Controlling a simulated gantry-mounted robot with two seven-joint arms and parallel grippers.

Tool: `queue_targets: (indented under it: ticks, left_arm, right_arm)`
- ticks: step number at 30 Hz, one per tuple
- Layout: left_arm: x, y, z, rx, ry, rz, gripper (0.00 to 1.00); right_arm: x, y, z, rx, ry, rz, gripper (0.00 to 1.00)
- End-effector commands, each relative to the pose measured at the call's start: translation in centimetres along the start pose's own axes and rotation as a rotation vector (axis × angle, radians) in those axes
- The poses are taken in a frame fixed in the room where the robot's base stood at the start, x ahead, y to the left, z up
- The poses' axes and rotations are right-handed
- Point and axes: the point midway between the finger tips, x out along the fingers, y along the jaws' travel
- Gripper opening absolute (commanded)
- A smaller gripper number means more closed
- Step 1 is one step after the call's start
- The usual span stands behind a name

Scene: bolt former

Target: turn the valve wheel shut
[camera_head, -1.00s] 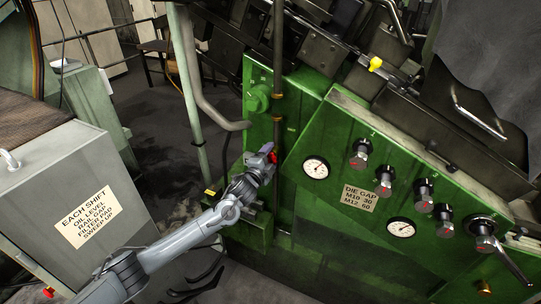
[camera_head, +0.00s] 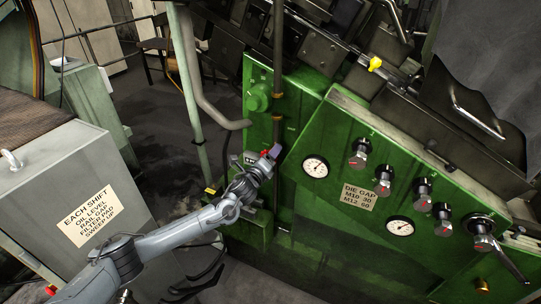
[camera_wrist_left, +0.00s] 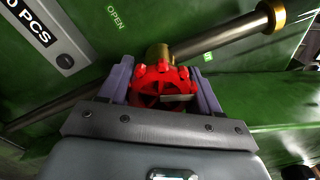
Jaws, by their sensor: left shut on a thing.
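The red valve wheel (camera_wrist_left: 162,84) is in the middle of the left wrist view, in front of a brass fitting (camera_wrist_left: 159,54) on a pipe. My left gripper (camera_wrist_left: 161,90) has its two purple-grey fingers on opposite sides of the wheel and is shut on it. An "OPEN" label (camera_wrist_left: 115,18) is on the green panel in the wrist view. My right gripper is not in view.
The green machine panel (camera_head: 323,205) carries gauges, knobs and a lever (camera_head: 513,265) to the right. A vertical pipe (camera_head: 278,60) rises above the gripper. A grey cabinet (camera_head: 135,190) stands left of my arm. Dark floor lies between cabinet and machine.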

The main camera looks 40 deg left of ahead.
Motion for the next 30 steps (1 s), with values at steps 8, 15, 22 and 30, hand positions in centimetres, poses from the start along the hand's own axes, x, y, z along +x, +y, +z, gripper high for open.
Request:
queue_targets:
  ticks: [8,15,22,30]
  left_arm:
    - [0.00,-0.02,0.04,0.132,0.000,-0.001,0.33]
    - [0.00,-0.02,0.02,0.177,0.000,-0.001,0.33]
    - [0.00,-0.02,0.01,0.182,0.000,-0.001,0.33]
    - [0.00,-0.03,0.02,0.181,0.000,-0.001,0.72]
  right_arm:
    - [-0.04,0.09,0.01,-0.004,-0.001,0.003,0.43]
    - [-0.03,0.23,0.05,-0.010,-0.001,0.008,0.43]
    - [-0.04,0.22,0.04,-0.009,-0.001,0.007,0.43]
    - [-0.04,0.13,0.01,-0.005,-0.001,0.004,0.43]
